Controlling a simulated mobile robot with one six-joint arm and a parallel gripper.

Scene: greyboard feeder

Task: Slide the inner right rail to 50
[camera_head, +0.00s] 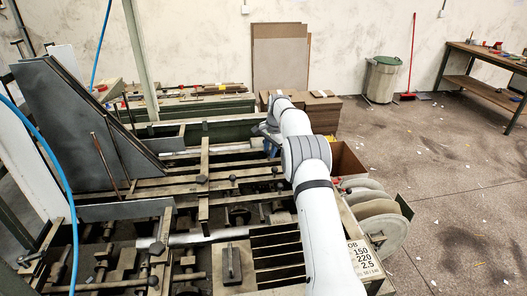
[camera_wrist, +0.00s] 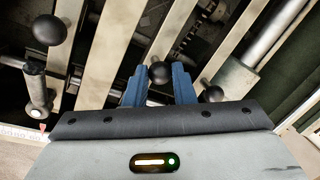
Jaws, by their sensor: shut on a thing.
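In the wrist view, my gripper (camera_wrist: 158,84) has its two blue fingers on either side of a round black knob (camera_wrist: 160,72) and is shut on it. The knob sits by a beige rail (camera_wrist: 148,50) of the feeder. A red pointer (camera_wrist: 42,127) stands at a pale scale strip (camera_wrist: 22,132) at the lower left; its numbers are too small to read. In the head view, my gripper is mostly hidden behind my white arm, at the far side of the feeder frame (camera_head: 203,165). I cannot tell from the head view which rail it holds.
Other black knobs (camera_wrist: 50,30) and a metal post (camera_wrist: 38,90) stand close by. A metal shaft (camera_wrist: 268,38) runs at the right. In the head view, a job card (camera_head: 365,258) reads 150, 220, 2.5. Cardboard stacks (camera_head: 318,108) lie behind; open floor is at the right.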

